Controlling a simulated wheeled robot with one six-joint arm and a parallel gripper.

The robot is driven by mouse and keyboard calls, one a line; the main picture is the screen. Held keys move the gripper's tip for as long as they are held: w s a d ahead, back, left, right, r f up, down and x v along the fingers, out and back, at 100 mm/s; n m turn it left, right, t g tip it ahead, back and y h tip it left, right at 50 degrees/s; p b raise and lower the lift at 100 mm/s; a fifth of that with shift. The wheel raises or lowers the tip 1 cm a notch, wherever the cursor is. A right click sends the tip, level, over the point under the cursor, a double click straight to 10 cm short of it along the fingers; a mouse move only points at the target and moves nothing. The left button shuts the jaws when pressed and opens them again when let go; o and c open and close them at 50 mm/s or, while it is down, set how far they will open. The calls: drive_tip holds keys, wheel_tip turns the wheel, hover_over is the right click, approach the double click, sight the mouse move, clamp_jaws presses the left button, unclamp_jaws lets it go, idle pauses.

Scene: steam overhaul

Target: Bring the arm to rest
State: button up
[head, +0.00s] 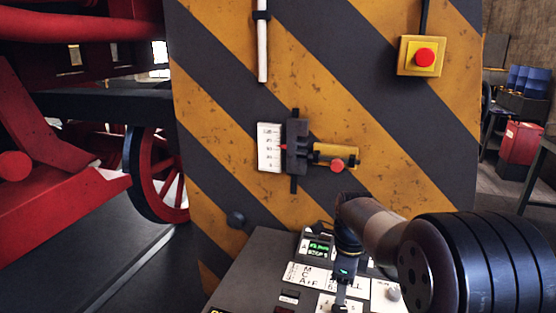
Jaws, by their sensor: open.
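My arm reaches in from the lower right, with its wrist bent downward over a dark control desk (255,262). My gripper (341,297) points down at the bottom of the view, over the white labelled plates on the desk. It is small and dark here; its jaws are open, and I see nothing held between them. The fingertips are near the bottom edge, and I cannot tell whether they touch the desk. My forearm hides the right part of the desk.
A yellow-and-black striped panel (340,70) stands behind the desk. It carries a red button on a yellow box (424,57), a white scale (269,147) and a yellow lever with a red knob (336,165). Red locomotive parts (70,215) stand at left.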

sight(340, 308)
wheel_tip(340, 308, down, 8)
drive_tip(key=shift+r, duration=0.25)
drive_tip(key=shift+f+n, duration=0.15)
drive_tip(key=shift+n, duration=0.15)
drive_tip(key=n, duration=1.7)
drive_tip(key=shift+p, duration=0.3)
drive_tip(key=n, duration=0.5)
drive_tip(key=shift+n, duration=0.4)
